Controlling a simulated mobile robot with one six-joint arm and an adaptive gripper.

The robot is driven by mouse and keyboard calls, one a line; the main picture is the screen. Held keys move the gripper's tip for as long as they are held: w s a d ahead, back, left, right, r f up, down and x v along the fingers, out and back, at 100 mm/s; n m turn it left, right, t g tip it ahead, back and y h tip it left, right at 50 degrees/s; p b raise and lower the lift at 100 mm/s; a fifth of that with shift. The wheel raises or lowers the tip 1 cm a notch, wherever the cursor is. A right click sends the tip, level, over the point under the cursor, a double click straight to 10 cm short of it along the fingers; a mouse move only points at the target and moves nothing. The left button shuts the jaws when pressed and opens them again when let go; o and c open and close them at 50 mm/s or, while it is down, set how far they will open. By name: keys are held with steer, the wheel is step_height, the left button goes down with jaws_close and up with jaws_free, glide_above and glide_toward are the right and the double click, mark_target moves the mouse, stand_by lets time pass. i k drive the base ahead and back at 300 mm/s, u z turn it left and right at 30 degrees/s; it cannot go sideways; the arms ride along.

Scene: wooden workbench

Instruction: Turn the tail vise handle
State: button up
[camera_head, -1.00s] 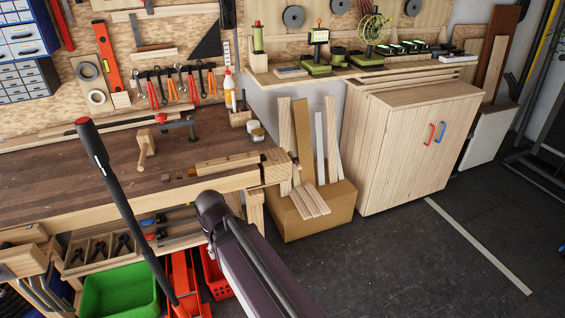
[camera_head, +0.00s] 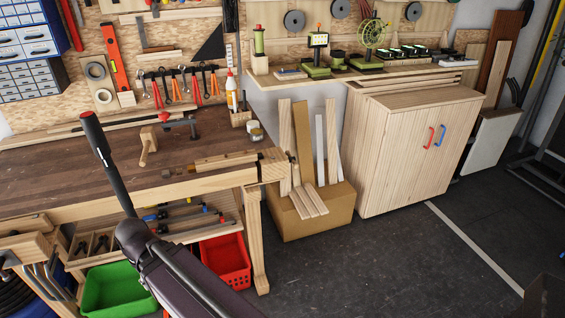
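The wooden tail vise (camera_head: 272,168) is at the right front corner of the workbench (camera_head: 85,172). Its handle is too small and close in colour to the boards behind it to make out clearly at the bench end. My dark arm rises from the bottom of the picture to a joint left of the vise, in front of the bench. I cannot make out any gripper fingers, and nothing of mine touches the vise.
A cardboard box (camera_head: 315,222) with upright boards stands right of the bench end. A pale cabinet (camera_head: 410,165) is farther right. A green bin (camera_head: 112,288) and a red bin (camera_head: 226,262) sit under the bench. Dark floor in front of the box is clear.

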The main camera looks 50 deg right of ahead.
mark_target(292, 159)
steer(key=u, duration=0.2)
steer(key=k, duration=1.65)
steer(key=z, duration=1.2)
steer(key=i, duration=0.9)
